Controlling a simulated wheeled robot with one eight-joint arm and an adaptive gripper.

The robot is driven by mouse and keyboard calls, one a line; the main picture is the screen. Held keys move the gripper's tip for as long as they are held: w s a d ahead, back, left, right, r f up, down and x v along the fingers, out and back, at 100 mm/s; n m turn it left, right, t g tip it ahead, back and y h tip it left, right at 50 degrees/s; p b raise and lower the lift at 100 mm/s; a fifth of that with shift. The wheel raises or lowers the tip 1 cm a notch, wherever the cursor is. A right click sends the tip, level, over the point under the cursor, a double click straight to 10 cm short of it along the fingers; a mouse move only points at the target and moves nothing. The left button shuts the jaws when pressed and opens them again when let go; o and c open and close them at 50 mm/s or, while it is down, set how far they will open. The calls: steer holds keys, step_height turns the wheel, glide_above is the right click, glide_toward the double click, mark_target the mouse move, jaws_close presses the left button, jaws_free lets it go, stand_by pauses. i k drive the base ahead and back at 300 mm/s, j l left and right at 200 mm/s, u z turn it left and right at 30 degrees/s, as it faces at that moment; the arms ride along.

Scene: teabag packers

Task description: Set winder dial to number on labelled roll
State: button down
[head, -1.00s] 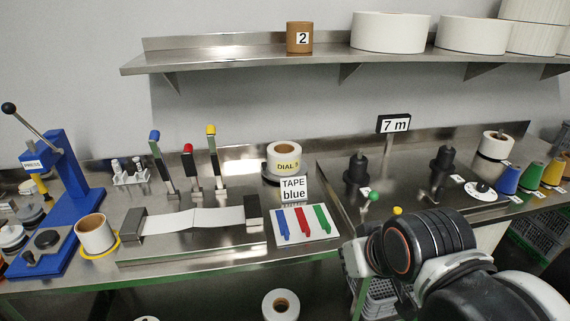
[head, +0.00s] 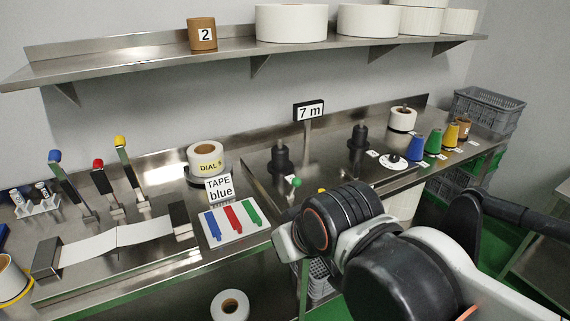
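The labelled roll (head: 207,158) is a white tape roll on a dark base at the back of the bench, left of centre. Its yellow label reads "DIAL" and then a digit that I cannot read for certain, perhaps 5 or 6. The winder dial (head: 393,164) is a white disc with a black knob, lying flat on the steel winder plate right of centre. Its numbers and the knob's exact setting are too small to read. My arm fills the lower middle, in front of the winder; my gripper's fingers do not show.
Two black spindles (head: 280,160) (head: 359,151) stand on the winder, with a "7 m" sign (head: 309,111) behind. Green-topped (head: 296,182) and yellow-topped levers stand close to my arm. Blue, green and yellow cones (head: 434,140) are right of the dial. A shelf (head: 150,55) hangs above.

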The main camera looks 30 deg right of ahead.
mark_target(394, 158)
steer(key=z, duration=1.5)
steer(key=i+l+z, duration=0.1)
steer(key=i+l, duration=0.15)
steer(key=i, duration=0.25)
steer(key=i+l+z, duration=0.15)
steer(key=i, duration=0.4)
steer(key=l, duration=0.1)
